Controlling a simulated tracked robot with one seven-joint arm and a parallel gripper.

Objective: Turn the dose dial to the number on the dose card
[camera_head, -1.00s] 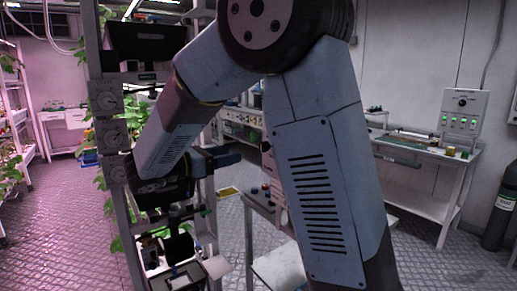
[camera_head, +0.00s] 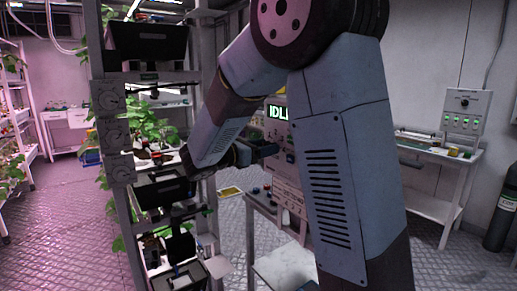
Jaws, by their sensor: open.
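My gripper (camera_head: 266,151) shows small and dark at the end of my arm, left of the middle, its fingers toward the right. It is open and I see nothing between its fingers. Small knobs or buttons sit on the panel, partly hidden by my arm. Round dial-like fittings (camera_head: 108,96) sit in a column on the rack post at left. I cannot tell which part is the dose dial, and I cannot make out a dose card.
A rack (camera_head: 130,205) with dark screens (camera_head: 148,42) and green plants (camera_head: 150,125) stands at left. A small table (camera_head: 283,268) stands below the panel. At right are a bench (camera_head: 433,205), a wall box with green lights (camera_head: 462,110) and a dark cylinder (camera_head: 500,215).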

